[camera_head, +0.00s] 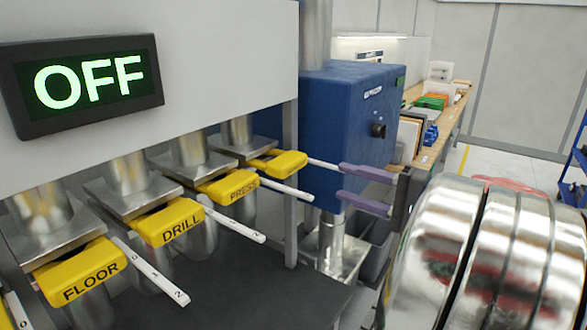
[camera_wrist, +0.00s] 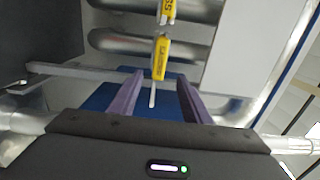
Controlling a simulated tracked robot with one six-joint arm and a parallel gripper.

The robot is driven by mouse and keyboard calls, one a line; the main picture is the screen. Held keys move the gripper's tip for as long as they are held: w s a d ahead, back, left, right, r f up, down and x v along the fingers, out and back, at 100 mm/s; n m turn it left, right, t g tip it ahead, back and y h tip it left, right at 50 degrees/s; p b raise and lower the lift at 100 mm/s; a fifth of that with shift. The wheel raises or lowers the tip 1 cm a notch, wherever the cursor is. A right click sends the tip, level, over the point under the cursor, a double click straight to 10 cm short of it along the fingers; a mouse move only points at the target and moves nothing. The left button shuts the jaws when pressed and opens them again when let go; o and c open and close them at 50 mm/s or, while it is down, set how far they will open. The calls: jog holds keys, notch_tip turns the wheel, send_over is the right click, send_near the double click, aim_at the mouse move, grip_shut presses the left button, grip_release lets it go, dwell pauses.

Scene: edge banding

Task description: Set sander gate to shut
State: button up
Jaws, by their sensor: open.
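The far yellow gate (camera_head: 278,163), beyond the PRESS gate, is the likely sander gate; its label is too small to read. Its white slide bar (camera_head: 322,163) sticks out to the right toward my gripper. My gripper (camera_head: 340,180) has purple fingers, spread apart and empty, near the end of that bar. In the wrist view the yellow gate (camera_wrist: 160,57) is straight ahead, and its white bar (camera_wrist: 153,95) shows between the two open fingers (camera_wrist: 160,78). I cannot tell whether a finger touches the bar.
Gates marked FLOOR (camera_head: 82,272), DRILL (camera_head: 168,222) and PRESS (camera_head: 228,186) stand in a row, white bars jutting out. A display (camera_head: 85,83) reads OFF. A blue box (camera_head: 345,130) stands behind my gripper. A workbench (camera_head: 436,130) is at the back right.

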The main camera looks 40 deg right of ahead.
aim_at(296, 168)
jog(key=shift+w, duration=0.1)
jog(key=x, duration=1.3)
jog(key=shift+w+a, duration=0.25)
jog(key=shift+w, duration=0.05)
jog(key=shift+c, duration=0.6)
grip_shut()
jog(key=shift+f, duration=0.1)
